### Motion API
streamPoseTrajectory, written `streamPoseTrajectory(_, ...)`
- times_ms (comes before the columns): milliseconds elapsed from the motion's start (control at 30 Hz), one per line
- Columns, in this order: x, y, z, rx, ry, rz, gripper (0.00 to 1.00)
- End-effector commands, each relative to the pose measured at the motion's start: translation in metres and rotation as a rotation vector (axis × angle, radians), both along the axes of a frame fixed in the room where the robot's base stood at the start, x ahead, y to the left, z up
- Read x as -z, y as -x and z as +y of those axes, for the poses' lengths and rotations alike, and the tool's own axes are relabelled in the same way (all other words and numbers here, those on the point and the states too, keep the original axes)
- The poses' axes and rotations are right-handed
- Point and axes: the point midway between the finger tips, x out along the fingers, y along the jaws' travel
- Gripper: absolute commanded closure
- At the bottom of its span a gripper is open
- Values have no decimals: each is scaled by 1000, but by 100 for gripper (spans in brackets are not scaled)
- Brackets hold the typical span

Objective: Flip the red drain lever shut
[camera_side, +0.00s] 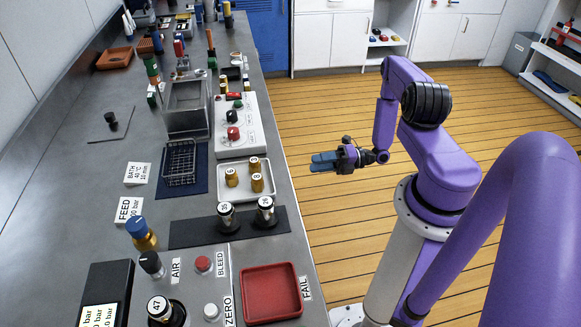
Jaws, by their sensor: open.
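I cannot make out a red drain lever for certain in the side view. Red parts in view include a red knob (233,132) on a white control box (251,126) and a red button (203,263) beside the BLEED label (220,262). A steel open-topped tank (187,105) stands left of the white box; no lever on it is clear to me. My gripper (318,161) is open and empty. It hangs over the wooden floor, right of the bench edge and apart from everything on the bench.
The bench (165,211) holds a wire basket (180,160), a white tray (262,193) with brass pieces, two numbered cylinders on a dark mat (185,234), a blue-topped brass fitting (141,233) and a red tray (271,287). The floor (300,112) beside the bench is clear.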

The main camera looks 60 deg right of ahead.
Motion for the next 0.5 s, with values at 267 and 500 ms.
streamPoseTrajectory(267,0,-37,39,-5,-2,1,57)
streamPoseTrajectory(500,0,-58,59,-3,-2,1,57)
